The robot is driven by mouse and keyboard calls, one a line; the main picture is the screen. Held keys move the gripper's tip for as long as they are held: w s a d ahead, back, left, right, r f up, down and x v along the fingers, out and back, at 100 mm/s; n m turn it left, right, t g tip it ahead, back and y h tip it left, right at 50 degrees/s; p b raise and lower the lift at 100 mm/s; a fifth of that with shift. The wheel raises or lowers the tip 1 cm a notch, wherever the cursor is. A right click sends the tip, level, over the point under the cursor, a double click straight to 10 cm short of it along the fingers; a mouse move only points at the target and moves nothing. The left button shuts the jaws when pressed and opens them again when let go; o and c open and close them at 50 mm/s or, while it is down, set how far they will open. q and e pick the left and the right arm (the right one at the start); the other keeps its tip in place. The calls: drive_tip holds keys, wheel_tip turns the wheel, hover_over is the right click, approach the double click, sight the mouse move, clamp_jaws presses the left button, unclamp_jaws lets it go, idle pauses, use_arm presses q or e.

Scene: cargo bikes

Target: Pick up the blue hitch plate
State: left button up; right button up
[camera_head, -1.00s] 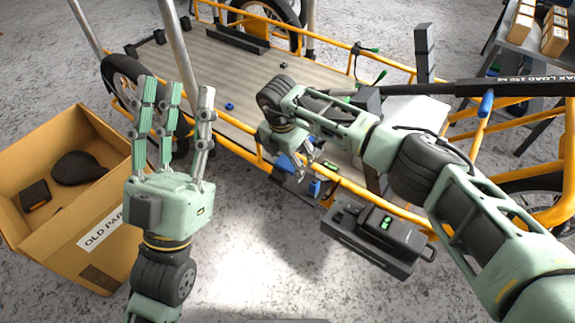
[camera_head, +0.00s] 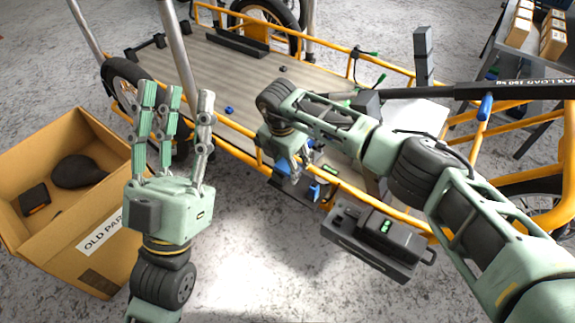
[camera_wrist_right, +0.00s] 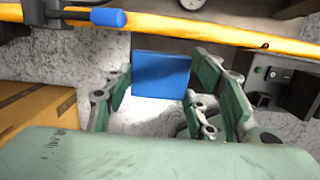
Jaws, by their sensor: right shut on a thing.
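The blue hitch plate (camera_wrist_right: 160,75) stands as a flat blue square between the fingers of my right gripper (camera_wrist_right: 162,98) in the right wrist view. The fingers are shut on it, at its left and right edges. In the head view my right gripper (camera_head: 292,160) reaches down at the near side of the cargo bike, and its fingers and arm largely hide the plate. My left gripper (camera_head: 175,100) points up, fingers spread and empty, in front of the bike and right of the cardboard box.
The orange bike rail (camera_wrist_right: 225,37) runs just beyond the plate, with a blue-ended lever (camera_wrist_right: 108,17) beside it. A dark case (camera_head: 375,238) sits right of my right gripper. A cardboard box (camera_head: 110,255) with old parts stands at left. Grey floor between is clear.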

use_arm(q)
drive_tip(key=shift+w, duration=0.15)
use_arm(e)
drive_tip(key=shift+r, duration=0.15)
